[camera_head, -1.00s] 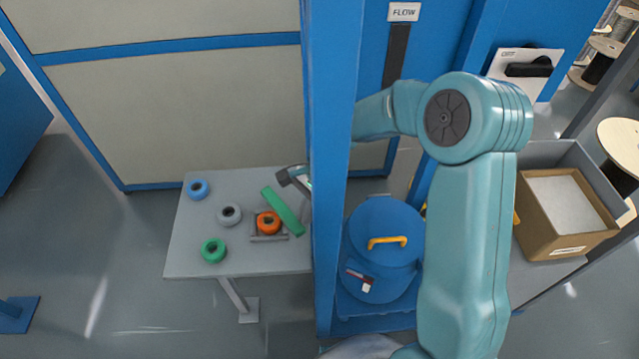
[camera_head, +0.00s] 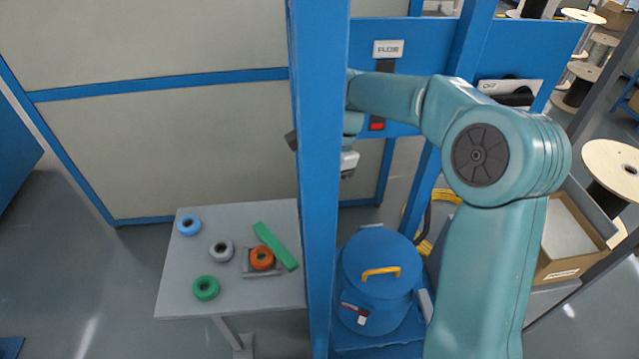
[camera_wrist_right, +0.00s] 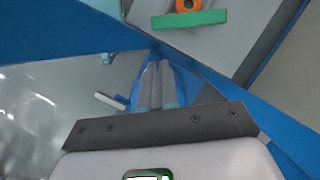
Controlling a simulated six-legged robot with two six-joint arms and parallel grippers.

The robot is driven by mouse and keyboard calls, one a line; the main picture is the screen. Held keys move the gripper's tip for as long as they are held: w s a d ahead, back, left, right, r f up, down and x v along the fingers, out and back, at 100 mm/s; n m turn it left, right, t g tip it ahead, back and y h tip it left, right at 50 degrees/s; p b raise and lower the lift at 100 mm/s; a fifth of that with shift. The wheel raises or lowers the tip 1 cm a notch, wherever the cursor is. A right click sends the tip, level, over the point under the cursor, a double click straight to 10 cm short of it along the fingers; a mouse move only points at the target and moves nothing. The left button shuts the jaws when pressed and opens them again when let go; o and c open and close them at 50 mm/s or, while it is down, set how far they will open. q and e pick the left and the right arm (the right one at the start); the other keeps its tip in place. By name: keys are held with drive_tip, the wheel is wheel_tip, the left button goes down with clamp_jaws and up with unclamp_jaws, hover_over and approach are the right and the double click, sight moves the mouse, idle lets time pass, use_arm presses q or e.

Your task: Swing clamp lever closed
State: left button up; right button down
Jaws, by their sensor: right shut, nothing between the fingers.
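The green bar (camera_head: 275,246), which looks like the clamp lever, lies slantwise on the grey table (camera_head: 225,306), beside an orange ring (camera_head: 262,257) on a small grey base (camera_head: 247,265). In the right wrist view, the green bar (camera_wrist_right: 190,19) and the orange ring (camera_wrist_right: 187,5) show at the top edge. My right gripper (camera_wrist_right: 158,66) is shut and empty, apart from the bar. In the head view the blue post (camera_head: 318,190) hides most of the right gripper; a dark part of it shows at the post's left edge, above the table. My left gripper is in neither view.
A blue ring (camera_head: 188,224), a grey ring (camera_head: 221,250) and a green ring (camera_head: 206,287) lie left of the base. The tall post stands between my right forearm and the table. A blue drum (camera_head: 381,300) with a yellow handle stands right of the post.

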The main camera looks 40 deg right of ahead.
sight(275, 246)
drive_tip(key=d+f+b, duration=0.2)
drive_tip(key=d+f, duration=0.1)
drive_tip(key=f, duration=0.2)
drive_tip(key=shift+m, duration=0.3)
drive_tip(key=a+f, duration=0.2)
drive_tip(key=f, duration=0.1)
drive_tip(key=a+f, duration=0.5)
drive_tip(key=f, duration=0.1)
drive_tip(key=shift+w+a+f, duration=0.1)
drive_tip(key=shift+w+a, duration=0.2)
drive_tip(key=shift+s, duration=0.1)
drive_tip(key=shift+a, duration=0.1)
